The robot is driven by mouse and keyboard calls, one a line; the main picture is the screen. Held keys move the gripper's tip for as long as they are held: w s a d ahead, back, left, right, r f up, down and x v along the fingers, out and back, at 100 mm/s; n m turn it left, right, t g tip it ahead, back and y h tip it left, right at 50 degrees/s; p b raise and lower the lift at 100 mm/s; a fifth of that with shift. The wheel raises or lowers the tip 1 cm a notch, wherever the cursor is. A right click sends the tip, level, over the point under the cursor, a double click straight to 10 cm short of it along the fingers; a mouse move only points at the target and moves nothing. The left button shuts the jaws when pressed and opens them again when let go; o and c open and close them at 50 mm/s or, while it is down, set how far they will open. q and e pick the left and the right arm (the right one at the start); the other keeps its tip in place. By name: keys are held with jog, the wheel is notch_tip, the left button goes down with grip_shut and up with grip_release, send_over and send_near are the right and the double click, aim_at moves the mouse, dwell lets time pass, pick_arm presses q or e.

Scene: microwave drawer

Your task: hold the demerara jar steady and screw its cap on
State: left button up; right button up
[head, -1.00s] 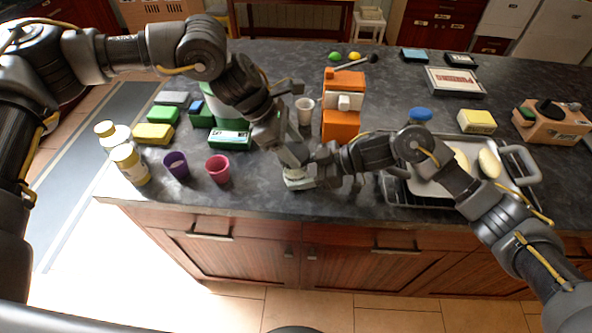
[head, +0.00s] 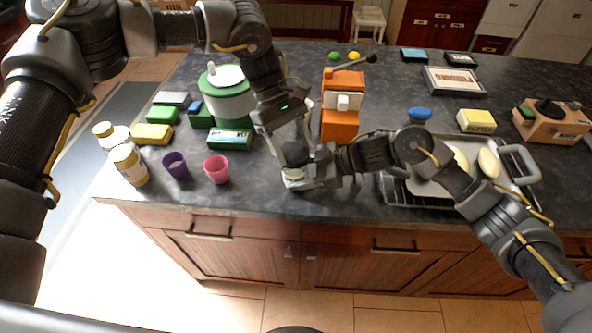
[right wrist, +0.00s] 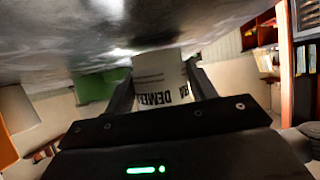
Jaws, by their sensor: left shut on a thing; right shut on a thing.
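The demerara jar (head: 292,178) stands upright near the counter's front edge, small and pale in the head view. In the right wrist view its white label (right wrist: 160,78) shows part of the name, upside down. My right gripper (right wrist: 160,92) is shut on the jar's body from the right; in the head view it (head: 312,180) partly hides the jar. The dark round cap (head: 294,154) sits at the jar's top. My left gripper (head: 291,145) comes from above and is shut on the cap. How far the cap is threaded cannot be seen.
Purple (head: 175,165) and pink (head: 217,169) cups stand left of the jar. An orange machine (head: 341,112) stands behind it, a green-and-white canister (head: 228,100) behind left. A rack with a tray (head: 430,186) lies right.

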pick_arm(q)
jog(key=m, duration=0.1)
jog(key=m+y, duration=0.1)
jog(key=m, duration=0.1)
jog(key=shift+a+g, duration=0.35)
jog(key=shift+g, duration=0.05)
jog(key=shift+d+m+g+y, duration=0.3)
jog(key=shift+m+y, duration=0.3)
jog(key=shift+m, duration=0.2)
jog(key=shift+a, duration=0.25)
jog(key=o, duration=0.8)
jog(key=shift+a, duration=0.1)
jog(key=shift+o, duration=1)
jog(key=shift+d, duration=0.3)
